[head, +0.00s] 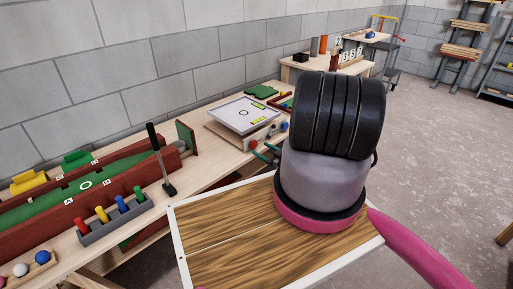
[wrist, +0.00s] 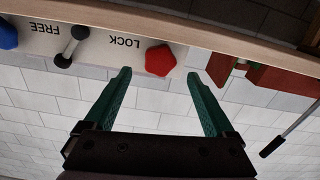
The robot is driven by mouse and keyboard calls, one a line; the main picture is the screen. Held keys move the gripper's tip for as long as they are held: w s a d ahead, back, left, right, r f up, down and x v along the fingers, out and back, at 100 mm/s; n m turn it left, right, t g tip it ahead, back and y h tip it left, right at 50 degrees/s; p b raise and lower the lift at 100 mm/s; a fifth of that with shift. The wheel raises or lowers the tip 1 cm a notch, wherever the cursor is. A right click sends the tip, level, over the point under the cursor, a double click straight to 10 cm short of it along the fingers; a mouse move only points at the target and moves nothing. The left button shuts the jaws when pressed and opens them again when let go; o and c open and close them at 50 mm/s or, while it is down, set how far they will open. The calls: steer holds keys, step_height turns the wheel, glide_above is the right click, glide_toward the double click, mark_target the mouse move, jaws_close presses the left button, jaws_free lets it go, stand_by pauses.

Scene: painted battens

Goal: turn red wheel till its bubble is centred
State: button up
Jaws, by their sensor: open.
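The red wheel (wrist: 160,60) is a small lobed knob on the pale front panel, beside the word LOCK. In the wrist view it lies just beyond and between the teal fingertips of my gripper (wrist: 160,79). The fingers are apart, with a gap between them and the wheel. In the head view the red wheel (head: 253,144) sits on the front of the levelling unit, close to my gripper (head: 268,152), partly hidden by my arm. The white plate (head: 237,112) on top carries two yellow-green vials (head: 258,121); their bubbles are too small to read.
A metal lock lever (wrist: 70,46) stands between FREE and LOCK, with a blue wheel (wrist: 7,33) beyond. A black-handled lever (head: 160,160) and a red-walled green track (head: 90,187) stand left on the bench.

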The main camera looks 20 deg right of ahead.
mark_target(254, 145)
steer(key=shift+x, duration=2.2)
steer(key=c, duration=1.4)
steer(key=shift+o, duration=0.2)
steer(key=shift+f+n, duration=0.1)
steer(key=shift+n, duration=2.7)
steer(key=o, duration=1.4)
steer(key=shift+c, duration=0.2)
